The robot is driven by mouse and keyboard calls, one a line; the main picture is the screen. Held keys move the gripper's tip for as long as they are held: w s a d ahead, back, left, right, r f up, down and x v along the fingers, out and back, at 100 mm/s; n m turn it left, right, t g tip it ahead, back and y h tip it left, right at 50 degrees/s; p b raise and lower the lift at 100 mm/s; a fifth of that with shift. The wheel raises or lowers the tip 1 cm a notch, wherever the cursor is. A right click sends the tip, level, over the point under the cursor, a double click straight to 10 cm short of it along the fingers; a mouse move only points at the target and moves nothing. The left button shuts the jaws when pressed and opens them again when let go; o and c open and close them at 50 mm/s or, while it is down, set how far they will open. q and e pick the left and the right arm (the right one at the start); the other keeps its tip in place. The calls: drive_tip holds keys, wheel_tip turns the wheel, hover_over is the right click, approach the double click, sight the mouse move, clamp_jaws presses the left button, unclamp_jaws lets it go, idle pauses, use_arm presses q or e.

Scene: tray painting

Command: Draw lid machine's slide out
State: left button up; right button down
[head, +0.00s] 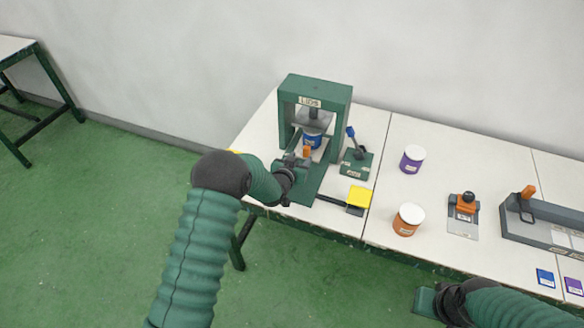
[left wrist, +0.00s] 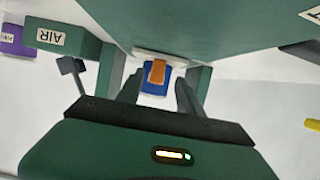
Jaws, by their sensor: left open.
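The green lid machine (head: 341,97), labelled LIDS, stands at the back left of the table. A blue can with a pale top (head: 312,139) is inside its frame, under the press. The slide's orange handle (head: 306,151) sticks out in front of the can; it also shows in the left wrist view (left wrist: 157,72). My left gripper (head: 301,155) is open at the machine's front. In the left wrist view its fingers (left wrist: 157,90) stand either side of the handle and can, with gaps showing. The slide itself is mostly hidden. My right gripper (head: 428,302) is low at the front, its fingers unclear.
The AIR box (head: 356,171) with a blue-tipped lever stands right of the machine.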

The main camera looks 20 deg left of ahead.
use_arm(q)
drive_tip(key=v, duration=1.4)
drive_tip(key=shift+s+r, duration=0.2)
drive_tip(key=shift+s, duration=0.1)
